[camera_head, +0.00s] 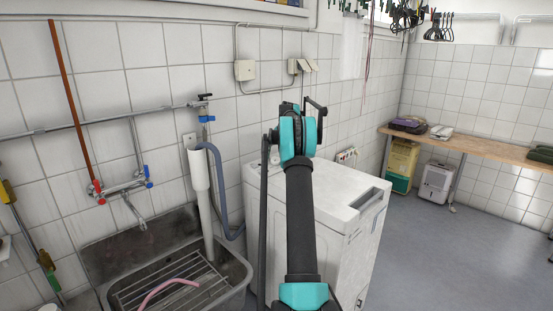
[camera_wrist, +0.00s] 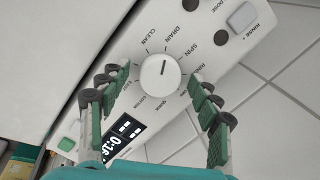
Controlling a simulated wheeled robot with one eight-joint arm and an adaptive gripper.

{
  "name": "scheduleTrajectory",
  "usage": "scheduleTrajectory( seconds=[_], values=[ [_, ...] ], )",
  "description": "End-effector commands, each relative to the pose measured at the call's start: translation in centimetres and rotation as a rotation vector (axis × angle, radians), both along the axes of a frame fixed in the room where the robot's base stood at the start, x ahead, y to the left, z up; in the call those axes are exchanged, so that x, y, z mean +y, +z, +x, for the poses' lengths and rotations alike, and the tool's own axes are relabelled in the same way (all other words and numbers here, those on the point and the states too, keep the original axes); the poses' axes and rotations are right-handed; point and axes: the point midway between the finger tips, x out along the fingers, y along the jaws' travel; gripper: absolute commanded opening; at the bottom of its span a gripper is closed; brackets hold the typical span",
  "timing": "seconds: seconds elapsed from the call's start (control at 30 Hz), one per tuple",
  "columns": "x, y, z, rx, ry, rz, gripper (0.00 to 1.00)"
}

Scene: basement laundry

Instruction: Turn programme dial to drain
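The programme dial (camera_wrist: 160,76) is a round white knob on the machine's white control panel (camera_wrist: 225,62), in the middle of the wrist view. Its dark pointer mark points up in the picture, toward the side where CLEAN and DRAIN are printed; I cannot tell the exact setting. SPIN is printed to the right of DRAIN. My gripper (camera_wrist: 156,76) is open, with one finger on each side of the dial and gaps showing between. In the head view the white washing machine (camera_head: 345,235) stands behind my arm, which hides the dial.
A small lit display (camera_wrist: 122,133) is beside the dial, with a grey button (camera_wrist: 242,17) at upper right. A metal sink (camera_head: 105,245) with a grey hose (camera_head: 218,180) is left of the machine. The floor (camera_head: 440,250) to the right is clear.

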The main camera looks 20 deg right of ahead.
Motion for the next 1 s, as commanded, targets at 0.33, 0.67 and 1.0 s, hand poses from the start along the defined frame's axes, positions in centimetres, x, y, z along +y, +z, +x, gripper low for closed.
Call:
scheduleTrajectory(
  seconds=[0.33,0.67,1.0],
  values=[
    [-0.1,0.7,-0.1,0.001,0.000,0.001,0.64],
    [-1.2,6.5,-1.2,0.001,-0.001,0.001,0.64],
    [-2.0,11.1,-2.0,0.001,0.000,0.001,0.64]
  ],
)
